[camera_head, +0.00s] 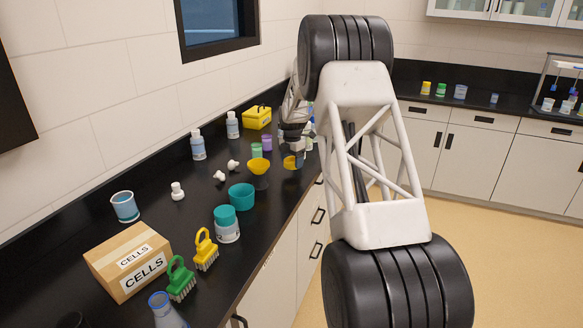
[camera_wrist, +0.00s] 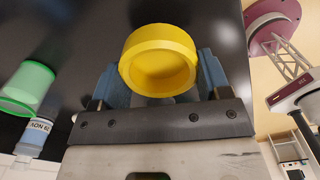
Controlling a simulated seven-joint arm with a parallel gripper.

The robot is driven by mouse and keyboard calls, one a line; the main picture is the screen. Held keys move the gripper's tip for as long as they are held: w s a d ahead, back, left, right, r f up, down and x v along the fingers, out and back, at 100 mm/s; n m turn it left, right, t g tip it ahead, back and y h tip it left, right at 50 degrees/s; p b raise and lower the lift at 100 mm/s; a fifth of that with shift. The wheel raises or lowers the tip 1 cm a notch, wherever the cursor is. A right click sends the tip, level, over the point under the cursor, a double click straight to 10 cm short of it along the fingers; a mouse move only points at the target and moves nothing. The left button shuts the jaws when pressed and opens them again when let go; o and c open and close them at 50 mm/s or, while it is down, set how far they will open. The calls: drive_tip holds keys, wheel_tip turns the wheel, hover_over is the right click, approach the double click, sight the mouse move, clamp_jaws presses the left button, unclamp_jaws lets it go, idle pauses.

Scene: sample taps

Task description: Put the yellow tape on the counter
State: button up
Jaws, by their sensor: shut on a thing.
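The yellow tape (camera_wrist: 160,43) is a thick yellow ring, held between the two blue fingers of my gripper (camera_wrist: 161,68) in the wrist view. My gripper is shut on it, with a finger against each side. In the head view the tape (camera_head: 291,162) shows as a small yellow shape under my gripper (camera_head: 296,146), near the front edge of the black counter (camera_head: 165,235). I cannot tell whether the tape touches the counter. My arm hides part of the counter's far end.
A yellow funnel (camera_head: 259,167), a purple-topped container (camera_head: 267,143) and a green-topped one (camera_head: 257,151) stand just left of the tape. A teal bowl (camera_head: 241,196) and a teal-lidded jar (camera_head: 227,224) are nearer. A yellow box (camera_head: 257,117) stands behind. The counter's front edge is close.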

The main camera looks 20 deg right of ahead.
sight(292, 172)
drive_tip(key=shift+w+d, duration=0.2)
drive_tip(key=shift+w, duration=0.5)
drive_tip(key=shift+f, duration=0.1)
drive_tip(key=shift+f, duration=1.75)
drive_tip(key=o, duration=0.9)
drive_tip(key=shift+f, duration=0.1)
wheel_tip(292, 172, up, 12)
drive_tip(key=shift+r, duration=0.15)
